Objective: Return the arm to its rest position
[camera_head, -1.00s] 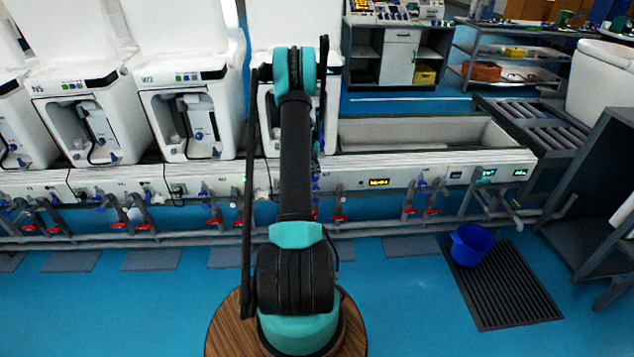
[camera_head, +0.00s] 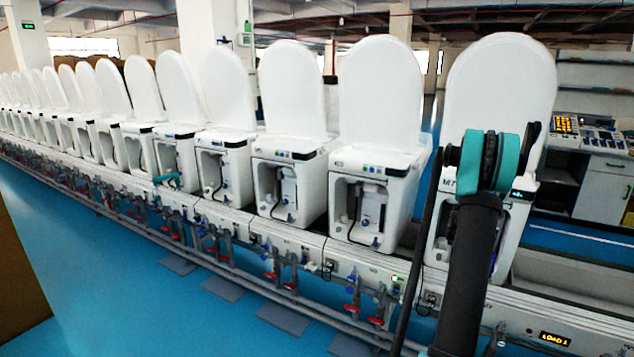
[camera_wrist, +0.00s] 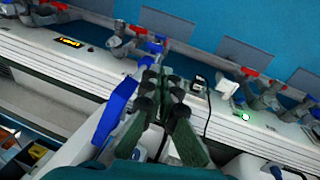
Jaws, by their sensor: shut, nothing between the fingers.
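My arm (camera_head: 477,240), black with teal joints, rises at the right of the head view, its upper joint in front of the rightmost large toilet (camera_head: 500,85). My gripper is hidden there. In the wrist view my gripper (camera_wrist: 164,78) shows its dark green and black fingers together, with nothing held between them. Behind it lies the white rail of the test line (camera_wrist: 75,75). A blue part (camera_wrist: 112,112) lies just left of the fingers; I cannot tell whether it touches them.
A row of white toilets with raised lids (camera_head: 380,95) runs to the far left. Pipes with red valves (camera_head: 352,310) line the front below. Blue floor (camera_head: 110,280) is open at lower left. A brown panel (camera_head: 18,285) stands at the left edge. A grey bench (camera_head: 602,185) is at right.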

